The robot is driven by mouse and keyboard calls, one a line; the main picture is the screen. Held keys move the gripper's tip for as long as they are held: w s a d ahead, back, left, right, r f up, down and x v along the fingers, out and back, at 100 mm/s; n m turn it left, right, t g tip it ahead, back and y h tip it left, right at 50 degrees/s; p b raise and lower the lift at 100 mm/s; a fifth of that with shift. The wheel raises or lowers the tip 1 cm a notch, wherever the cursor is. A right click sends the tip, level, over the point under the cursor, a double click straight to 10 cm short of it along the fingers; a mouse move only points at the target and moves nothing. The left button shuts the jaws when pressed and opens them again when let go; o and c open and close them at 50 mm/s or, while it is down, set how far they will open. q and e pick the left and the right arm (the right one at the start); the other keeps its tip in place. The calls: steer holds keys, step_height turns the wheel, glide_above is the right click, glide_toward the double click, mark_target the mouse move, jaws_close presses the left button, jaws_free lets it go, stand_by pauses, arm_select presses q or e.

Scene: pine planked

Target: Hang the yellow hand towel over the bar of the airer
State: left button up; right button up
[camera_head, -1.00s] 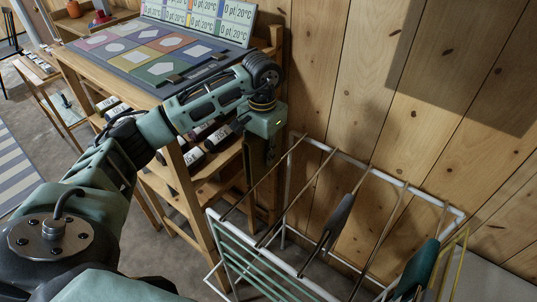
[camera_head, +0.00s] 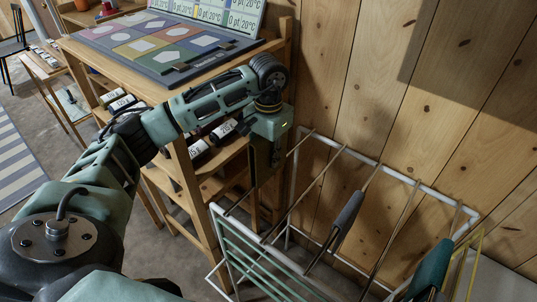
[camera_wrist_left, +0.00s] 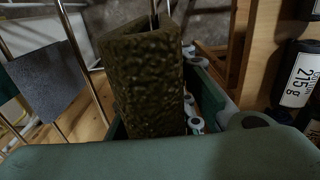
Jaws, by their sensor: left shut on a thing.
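My left gripper (camera_head: 269,148) is shut on the yellow hand towel (camera_wrist_left: 150,85), which looks dark olive in the shade and has a bumpy weave. The towel hangs folded from the jaws in the left wrist view; in the head view it is a dark patch below the gripper. The airer (camera_head: 400,175) is a white frame with several thin bars, to the right of the gripper and below it. The gripper is near the airer's left end; I cannot tell which bar is nearest in depth. My right gripper is not in view.
A grey cloth (camera_head: 347,215) hangs over a middle bar, also in the left wrist view (camera_wrist_left: 48,83). A teal cloth (camera_head: 431,270) hangs at the right. A wooden shelf with labelled bottles (camera_head: 224,131) stands close left of the gripper. The planked wall is behind.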

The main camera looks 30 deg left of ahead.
mark_target(269, 168)
arm_select(q)
step_height(269, 168, down, 14)
steer(key=b, duration=1.2)
stand_by(0.7)
steer(key=shift+f, duration=0.1)
stand_by(0.4)
steer(key=o, duration=1.5)
steer(key=shift+r+p, duration=2.6)
steer(key=shift+r, duration=1.95)
